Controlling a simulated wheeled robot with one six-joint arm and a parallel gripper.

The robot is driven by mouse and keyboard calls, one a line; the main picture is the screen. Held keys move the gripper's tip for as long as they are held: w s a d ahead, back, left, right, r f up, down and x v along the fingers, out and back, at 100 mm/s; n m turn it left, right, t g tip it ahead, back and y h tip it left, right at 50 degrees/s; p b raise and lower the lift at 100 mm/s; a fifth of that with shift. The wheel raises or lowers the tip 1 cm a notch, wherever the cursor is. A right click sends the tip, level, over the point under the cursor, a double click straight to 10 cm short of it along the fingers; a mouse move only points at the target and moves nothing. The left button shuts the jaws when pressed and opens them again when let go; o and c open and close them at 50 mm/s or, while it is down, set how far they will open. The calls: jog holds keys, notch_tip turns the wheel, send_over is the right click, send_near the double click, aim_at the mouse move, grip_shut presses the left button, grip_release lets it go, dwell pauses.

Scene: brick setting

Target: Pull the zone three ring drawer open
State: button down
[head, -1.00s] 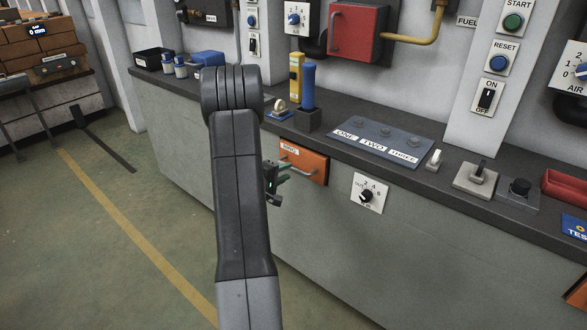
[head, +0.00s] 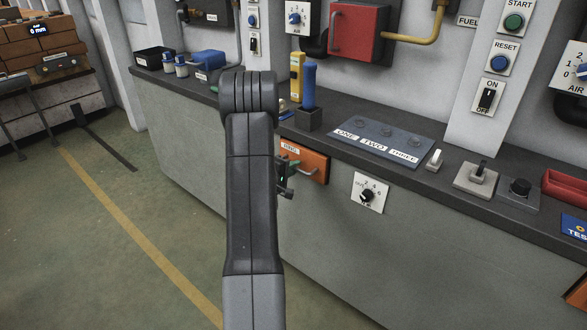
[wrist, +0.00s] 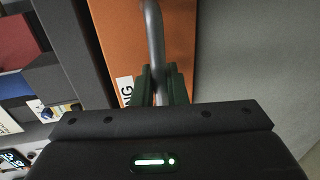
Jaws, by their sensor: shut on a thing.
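The orange ring drawer (head: 314,167) is set in the grey bench front, below the ONE TWO THREE panel (head: 380,142). It looks flush with the bench front. Its white label is partly hidden by my gripper in the wrist view. A grey bar handle (wrist: 155,45) runs along the orange front (wrist: 118,35). My gripper (wrist: 158,84) has its green fingers on either side of the handle and is shut on it. In the head view my gripper (head: 288,168) is at the drawer's left part, and my arm hides the bench left of it.
A white dial plate (head: 369,193) is on the bench front right of the drawer. A blue-handled lever (head: 309,88) and a yellow block (head: 296,74) stand on the bench above.

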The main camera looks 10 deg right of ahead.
jog(key=shift+s+a+f+b, duration=0.15)
jog(key=shift+a+b, duration=0.05)
jog(key=shift+b, duration=0.1)
jog(key=f+b+v, duration=0.3)
jog(key=b+v, duration=0.7)
jog(key=v, duration=0.6)
jog(key=shift+s+a, duration=0.45)
jog(key=shift+a, duration=0.1)
jog(key=shift+r, duration=0.1)
jog(key=c, duration=1.5)
grip_release()
jog(key=shift+c, duration=0.2)
jog(key=shift+a, duration=0.1)
jog(key=p+v, duration=0.1)
jog(key=v, duration=1.2)
jog(key=shift+a, duration=0.25)
jog(key=shift+s+d+r, duration=0.1)
